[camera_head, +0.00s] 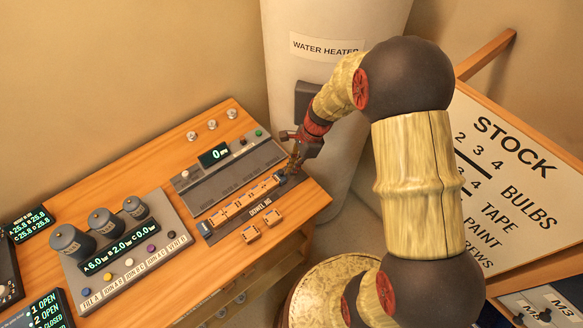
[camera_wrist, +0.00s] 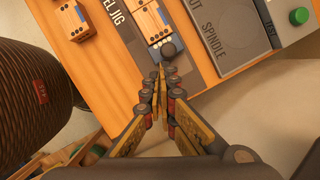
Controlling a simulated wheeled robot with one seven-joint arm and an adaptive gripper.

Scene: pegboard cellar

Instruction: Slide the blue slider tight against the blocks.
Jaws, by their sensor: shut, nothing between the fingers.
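The blue slider (camera_head: 281,176) with a dark round knob is at the right end of the dowel jig (camera_head: 207,234). It also shows in the wrist view (camera_wrist: 158,51), at the end of the row of wooden blocks (camera_wrist: 147,20). The row of blocks (camera_head: 241,203) lies along the jig's channel. My gripper (camera_head: 290,172) is shut and empty, its fingertips (camera_wrist: 159,72) close to the slider's knob on the side away from the blocks. I cannot tell whether they touch it, or whether a small gap is left between slider and blocks.
Two loose wooden blocks (camera_head: 250,233) (camera_head: 273,217) lie on the bench in front of the jig. A grey spindle panel (camera_head: 225,180) with a display stands behind it. A knob panel (camera_head: 130,245) is at left. A water heater (camera_head: 330,70) stands behind the bench.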

